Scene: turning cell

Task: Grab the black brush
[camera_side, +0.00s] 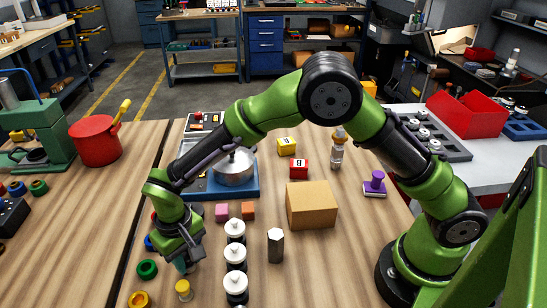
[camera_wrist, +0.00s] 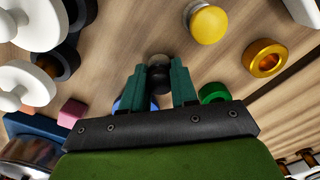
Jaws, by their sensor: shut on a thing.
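My gripper (camera_side: 187,264) points down low over the wooden table at the front left in the side view. In the wrist view my gripper (camera_wrist: 159,84) has its two green fingers on either side of a small dark piece (camera_wrist: 159,76) with a grey top. The fingers are shut on this piece. It is black and rounded, but I cannot tell from its visible part whether it is the brush. Its lower part is hidden between the fingers. In the side view the fingers and wrist largely hide it.
Close by are a yellow knob (camera_side: 183,290), a green ring (camera_side: 147,268), a yellow ring (camera_side: 139,299) and white-topped black pieces (camera_side: 235,257) in a row. A hexagonal post (camera_side: 275,246) and a cardboard box (camera_side: 311,206) stand to the right. A metal pot (camera_side: 234,168) is behind.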

